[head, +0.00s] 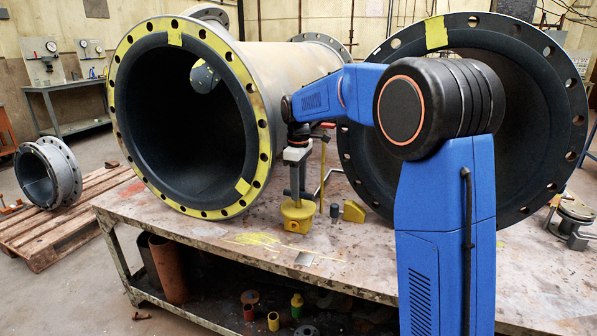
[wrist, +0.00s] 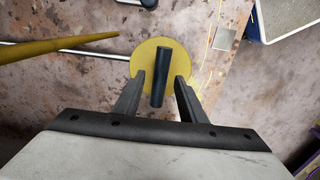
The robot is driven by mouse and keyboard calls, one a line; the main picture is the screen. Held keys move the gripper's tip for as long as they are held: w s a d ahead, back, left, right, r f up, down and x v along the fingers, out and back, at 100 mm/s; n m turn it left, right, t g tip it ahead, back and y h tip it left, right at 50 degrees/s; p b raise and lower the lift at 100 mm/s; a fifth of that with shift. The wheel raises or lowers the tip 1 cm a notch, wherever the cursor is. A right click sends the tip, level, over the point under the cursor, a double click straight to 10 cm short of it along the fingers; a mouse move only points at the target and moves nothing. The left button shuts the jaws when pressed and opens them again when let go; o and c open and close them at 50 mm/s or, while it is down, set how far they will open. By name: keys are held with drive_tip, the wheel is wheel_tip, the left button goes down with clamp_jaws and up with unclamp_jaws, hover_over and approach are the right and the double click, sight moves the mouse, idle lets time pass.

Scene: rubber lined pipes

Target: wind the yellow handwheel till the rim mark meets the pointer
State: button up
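A yellow round piece (head: 297,213), which looks like the handwheel, stands on the workbench below my gripper (head: 297,178). The wrist view shows it from above as a yellow disc (wrist: 148,56) with a dark cylindrical bar (wrist: 160,75), seemingly its handle. My gripper (wrist: 159,88) is open, with one finger on each side of the bar. Gaps show between the fingers and the bar. I cannot make out a rim mark or a pointer in either view. My fingers and wrist hide part of the disc.
The workbench (head: 150,215) carries two large flanged pipes, left (head: 262,150) and right (head: 545,165). A yellow block (head: 354,211) and a small dark cylinder (head: 335,210) stand right of the handwheel. A thin yellow rod (wrist: 60,45) rises close on the left in the wrist view.

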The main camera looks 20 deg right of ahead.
wheel_tip(320, 180, up, 17)
idle(0.5)
drive_tip(key=s+d+f+m+t, duration=0.1)
drive_tip(key=s+d+f+m, duration=0.15)
drive_tip(key=s, duration=0.95)
drive_tip(key=s+d+f+m+t, duration=0.2)
drive_tip(key=s+m, duration=0.1)
drive_tip(key=s, duration=0.9)
drive_tip(key=s+d+f+m+t, duration=0.1)
drive_tip(key=s+f+m, duration=0.4)
drive_tip(key=s+f, duration=1)
drive_tip(key=s+d, duration=0.1)
drive_tip(key=s, duration=0.3)
drive_tip(key=shift+f+t, duration=0.4)
